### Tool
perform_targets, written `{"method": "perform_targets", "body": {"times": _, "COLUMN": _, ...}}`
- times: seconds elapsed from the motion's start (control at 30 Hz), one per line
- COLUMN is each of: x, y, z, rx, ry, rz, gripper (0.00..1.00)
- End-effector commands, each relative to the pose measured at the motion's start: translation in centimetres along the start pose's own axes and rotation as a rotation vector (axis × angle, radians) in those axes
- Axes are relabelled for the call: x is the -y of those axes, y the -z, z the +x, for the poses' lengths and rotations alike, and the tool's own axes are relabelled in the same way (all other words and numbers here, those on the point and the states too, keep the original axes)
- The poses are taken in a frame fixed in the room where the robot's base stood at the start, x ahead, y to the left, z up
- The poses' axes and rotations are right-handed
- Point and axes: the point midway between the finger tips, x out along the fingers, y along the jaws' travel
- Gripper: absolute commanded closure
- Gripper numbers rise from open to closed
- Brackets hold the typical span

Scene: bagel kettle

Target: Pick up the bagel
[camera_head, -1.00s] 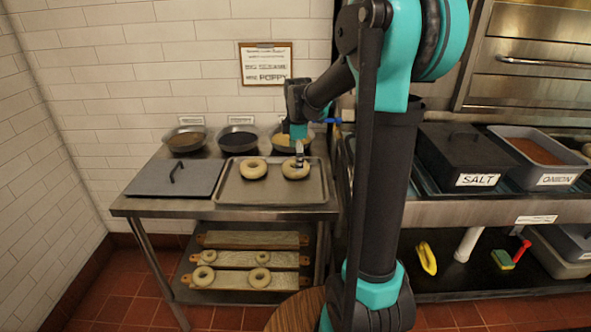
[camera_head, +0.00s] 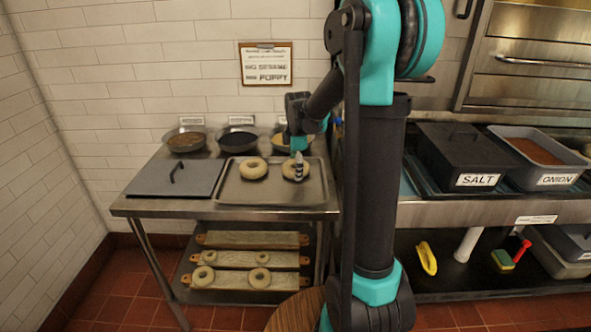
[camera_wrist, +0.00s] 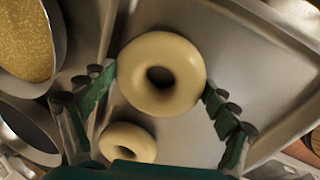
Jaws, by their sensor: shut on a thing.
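Two pale bagels lie side by side on the metal tray (camera_head: 270,196) on the table. My gripper (camera_head: 297,168) is down at the right bagel (camera_head: 288,173). In the wrist view this bagel (camera_wrist: 160,48) sits between the two fingers of my gripper (camera_wrist: 160,88), which are shut on its outer sides. I cannot tell that it is clear of the tray. The left bagel (camera_head: 253,161) lies apart from the gripper. It also shows, smaller, in the wrist view (camera_wrist: 143,139). The finger partly hides the right bagel in the head view.
Several bowls of toppings stand behind the tray, including a dark one (camera_head: 238,140). A flat grey lid (camera_head: 195,180) lies left of the tray. Boards with bagels (camera_head: 230,279) rest on the lower shelf. A salt bin (camera_head: 465,160) and an onion bin (camera_head: 547,160) stand to the right.

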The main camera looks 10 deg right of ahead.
Motion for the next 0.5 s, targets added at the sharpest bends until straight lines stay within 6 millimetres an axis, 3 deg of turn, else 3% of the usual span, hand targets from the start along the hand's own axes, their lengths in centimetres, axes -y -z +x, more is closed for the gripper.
{"method": "perform_targets", "body": {"times": 0.27, "x": -0.1, "y": 0.0, "z": -0.3, "rx": 0.000, "ry": 0.000, "rz": 0.000, "gripper": 0.44}}
{"method": "perform_targets", "body": {"times": 0.5, "x": -0.5, "y": 0.0, "z": -2.7, "rx": 0.000, "ry": 0.000, "rz": 0.000, "gripper": 0.44}}
